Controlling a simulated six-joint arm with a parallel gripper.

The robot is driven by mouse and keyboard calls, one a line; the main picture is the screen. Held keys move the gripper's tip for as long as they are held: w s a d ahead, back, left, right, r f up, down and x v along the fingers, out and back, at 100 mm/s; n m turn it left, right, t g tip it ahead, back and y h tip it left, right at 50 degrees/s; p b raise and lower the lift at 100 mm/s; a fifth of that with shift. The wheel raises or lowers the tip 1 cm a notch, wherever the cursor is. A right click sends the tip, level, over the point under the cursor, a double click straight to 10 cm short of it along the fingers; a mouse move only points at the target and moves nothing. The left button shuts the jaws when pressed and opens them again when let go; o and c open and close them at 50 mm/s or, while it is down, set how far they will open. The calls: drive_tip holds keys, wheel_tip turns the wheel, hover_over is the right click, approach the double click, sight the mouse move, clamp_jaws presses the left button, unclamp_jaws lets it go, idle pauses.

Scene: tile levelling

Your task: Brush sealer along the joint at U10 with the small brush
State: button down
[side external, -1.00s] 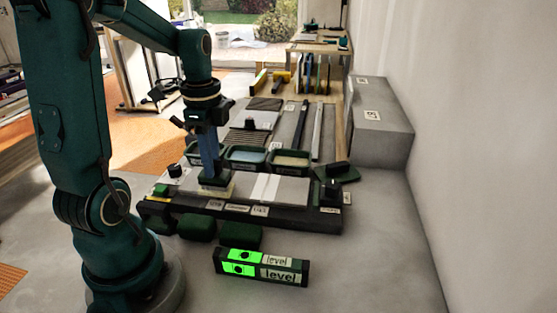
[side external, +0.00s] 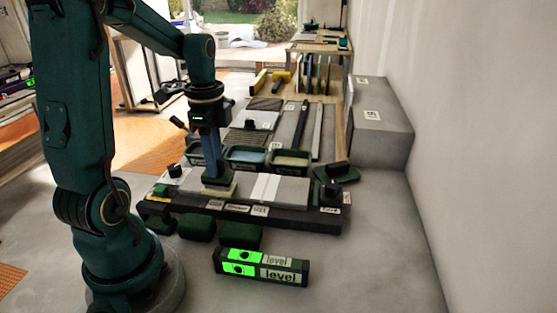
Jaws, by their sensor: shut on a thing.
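My gripper (side external: 214,172) points straight down over the left part of the tiled board. Its long blue fingers are shut on a dark green block with a pale, bristle-like or pad-like base (side external: 219,189); I cannot tell for sure that it is the small brush. The base is at the tile surface, and contact is not clear. Labels on the board's front edge are too small to read surely, so I cannot pick out U10.
A level (side external: 262,267) with green lit windows lies in front of the board. Dark green trays (side external: 246,156) with blue and cream contents stand behind my gripper. Dark green blocks (side external: 240,236) sit at the board's front. A grey step (side external: 375,125) borders the right; the floor there is clear.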

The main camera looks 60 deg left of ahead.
drive_tip(key=shift+w+a, duration=1.1)
drive_tip(key=shift+a, duration=0.05)
drive_tip(key=shift+s+d+f, duration=0.2)
drive_tip(key=shift+s+d, duration=0.75)
drive_tip(key=shift+s+d+r, duration=0.1)
drive_tip(key=shift+s+d, duration=0.6)
drive_tip(key=shift+w+a+r, duration=0.1)
drive_tip(key=shift+r, duration=0.4)
wheel_tip(320, 180, up, 7)
